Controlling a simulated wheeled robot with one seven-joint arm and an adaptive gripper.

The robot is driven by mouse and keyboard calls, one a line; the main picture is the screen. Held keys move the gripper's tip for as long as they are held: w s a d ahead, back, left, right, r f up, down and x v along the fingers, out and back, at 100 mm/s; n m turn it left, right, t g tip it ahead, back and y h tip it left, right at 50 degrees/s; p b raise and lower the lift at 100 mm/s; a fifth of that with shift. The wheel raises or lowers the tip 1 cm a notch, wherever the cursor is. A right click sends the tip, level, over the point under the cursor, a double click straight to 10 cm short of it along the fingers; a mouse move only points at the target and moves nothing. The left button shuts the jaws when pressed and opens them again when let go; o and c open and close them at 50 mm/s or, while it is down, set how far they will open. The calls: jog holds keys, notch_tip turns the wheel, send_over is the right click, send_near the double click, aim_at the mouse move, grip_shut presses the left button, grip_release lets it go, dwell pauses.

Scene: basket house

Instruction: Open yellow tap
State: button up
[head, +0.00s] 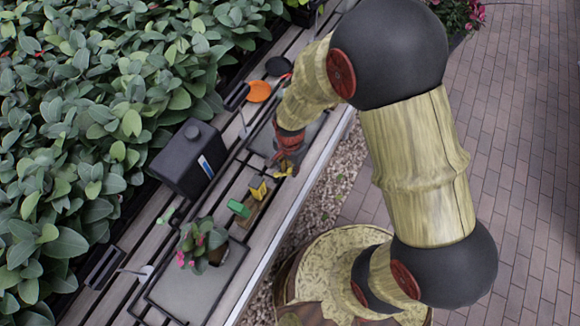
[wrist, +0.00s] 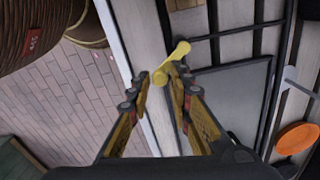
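The yellow tap (wrist: 181,50) shows in the wrist view as a short bar with a rounded end, just ahead of my gripper's fingertips (wrist: 157,77). The fingers are apart with a gap between them. The tap lies at the right fingertip, and its lower part reaches toward the gap; I cannot tell whether they touch. In the head view my gripper (head: 286,164) is low over the table's right edge, with a small yellow piece of the tap (head: 284,175) at its tips. The fingers hide most of the tap there.
A yellow block (head: 257,188) and a green block (head: 239,208) stand close by on the slatted table. A black canister (head: 190,158), a potted pink-flowered plant (head: 200,240) and an orange disc (head: 258,91) are also there. Leafy bushes (head: 90,110) border the left; brick paving (head: 530,150) lies right.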

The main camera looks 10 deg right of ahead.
grip_shut()
jog(key=shift+w+n, duration=0.15)
jog(key=shift+n, duration=0.15)
jog(key=n, duration=0.2)
jog(key=w+n+p, duration=0.1)
jog(key=shift+w+a+r+n, duration=0.1)
jog(key=shift+w+n, duration=0.2)
jog(key=shift+n, duration=0.1)
jog(key=n, duration=0.1)
jog(key=w+n+p, duration=0.1)
jog(key=n, duration=0.1)
jog(key=shift+w+a, duration=0.15)
jog(key=shift+a, duration=0.2)
jog(key=shift+w+a+n+p, duration=0.25)
jog(key=shift+n, duration=0.7)
jog(key=shift+w+a+n+p, duration=0.2)
jog(key=shift+w+a+n, duration=0.05)
jog(key=shift+n, duration=0.7)
jog(key=shift+o, duration=2.1)
grip_release()
